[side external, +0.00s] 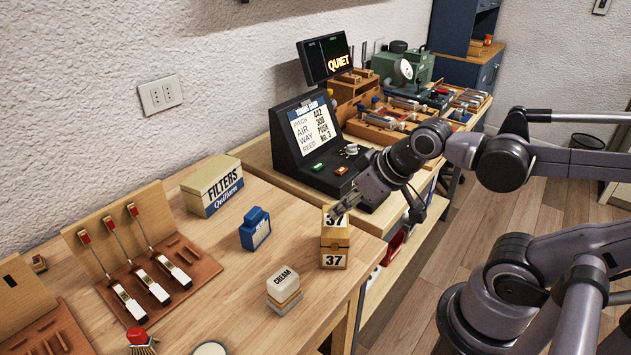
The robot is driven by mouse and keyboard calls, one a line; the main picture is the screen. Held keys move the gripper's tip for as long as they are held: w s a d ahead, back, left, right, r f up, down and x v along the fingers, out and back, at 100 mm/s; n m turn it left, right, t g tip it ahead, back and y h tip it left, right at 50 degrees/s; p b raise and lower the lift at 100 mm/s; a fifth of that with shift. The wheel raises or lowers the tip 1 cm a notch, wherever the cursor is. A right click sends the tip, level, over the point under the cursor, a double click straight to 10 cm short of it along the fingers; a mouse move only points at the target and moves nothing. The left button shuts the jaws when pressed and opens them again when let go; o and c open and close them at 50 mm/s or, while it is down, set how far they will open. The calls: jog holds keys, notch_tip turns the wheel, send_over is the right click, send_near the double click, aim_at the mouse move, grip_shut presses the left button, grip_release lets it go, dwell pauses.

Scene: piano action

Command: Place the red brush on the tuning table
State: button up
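A red-topped brush (138,338) with pale bristles is at the bottom left, at the front edge of the picture, partly cut off. It is on the near wooden table (215,285). My gripper (343,208) is far to its right, over or just behind a wooden box marked 37 (333,246). Its fingers are small and dark here, and I cannot tell whether they are open or touch the box. Beyond it is a second wooden table (258,153) with a black console (318,140) showing pitch readings. No label names a tuning table.
A small screen (325,58) and wooden trays (385,122) crowd the far table. Bare wood lies between the near table's items.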

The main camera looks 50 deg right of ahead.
jog(key=shift+a, duration=0.1)
jog(key=w+a+r+n+g+y, duration=0.1)
jog(key=w+a+r+n, duration=0.2)
jog(key=w+a, duration=0.4)
jog(key=n+g+y, duration=0.2)
jog(key=n+g, duration=0.1)
jog(key=n, duration=0.3)
send_near(140, 331)
jog(key=f, duration=0.3)
jog(key=w+a+f, duration=0.2)
jog(key=f, duration=0.1)
jog(key=shift+a, duration=0.1)
jog(key=shift+d+x, duration=0.1)
jog(key=shift+x, duration=1.4)
jog(key=shift+d+x, duration=0.15)
jog(key=shift+x, duration=1.35)
grip_shut()
